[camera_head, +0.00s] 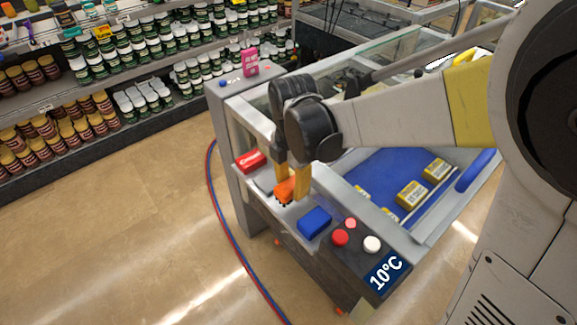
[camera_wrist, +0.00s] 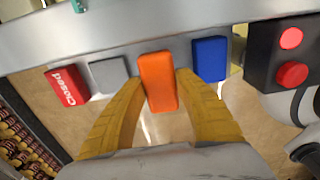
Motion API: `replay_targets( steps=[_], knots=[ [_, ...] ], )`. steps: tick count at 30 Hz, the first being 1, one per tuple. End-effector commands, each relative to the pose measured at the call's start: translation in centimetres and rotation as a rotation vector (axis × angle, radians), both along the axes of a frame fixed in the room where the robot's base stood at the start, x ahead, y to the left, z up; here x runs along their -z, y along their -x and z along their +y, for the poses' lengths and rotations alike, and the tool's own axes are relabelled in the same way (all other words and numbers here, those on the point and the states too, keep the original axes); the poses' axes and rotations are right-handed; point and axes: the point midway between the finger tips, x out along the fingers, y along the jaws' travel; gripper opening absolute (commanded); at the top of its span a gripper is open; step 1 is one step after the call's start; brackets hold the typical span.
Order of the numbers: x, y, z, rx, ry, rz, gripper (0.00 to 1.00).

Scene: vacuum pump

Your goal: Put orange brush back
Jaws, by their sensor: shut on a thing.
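The orange brush (camera_head: 286,190) is at the front ledge of the machine, between a grey block and a blue block. It fills the middle of the wrist view (camera_wrist: 158,78). My gripper (camera_head: 291,189) points down, with its yellow fingers on either side of the brush. In the wrist view my gripper (camera_wrist: 161,82) is shut on the brush. I cannot tell whether the brush touches the ledge. Its underside shows dark bits in the head view.
A red "closed" block (camera_head: 250,161) and the grey block (camera_wrist: 109,74) lie to the left. The blue block (camera_head: 314,222) is to the right, then a panel with red buttons (camera_head: 340,238). The blue-floored bin (camera_head: 385,178) holds several yellow packs. A hose (camera_head: 222,215) runs along the floor.

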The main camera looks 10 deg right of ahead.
Motion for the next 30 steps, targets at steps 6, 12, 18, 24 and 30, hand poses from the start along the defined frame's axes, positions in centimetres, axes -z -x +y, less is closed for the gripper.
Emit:
replay_targets(
  steps=[6,12,18,24,30],
  knots=[
    [2.8,0.0,0.0,0.000,0.000,0.000,0.00],
    [3.9,0.0,0.0,0.000,0.000,0.000,0.00],
    [4.0,0.0,0.0,0.000,0.000,0.000,0.00],
    [4.1,0.0,0.0,0.000,0.000,0.000,0.57],
    [4.1,0.0,0.0,0.000,0.000,0.000,0.57]
  ],
)
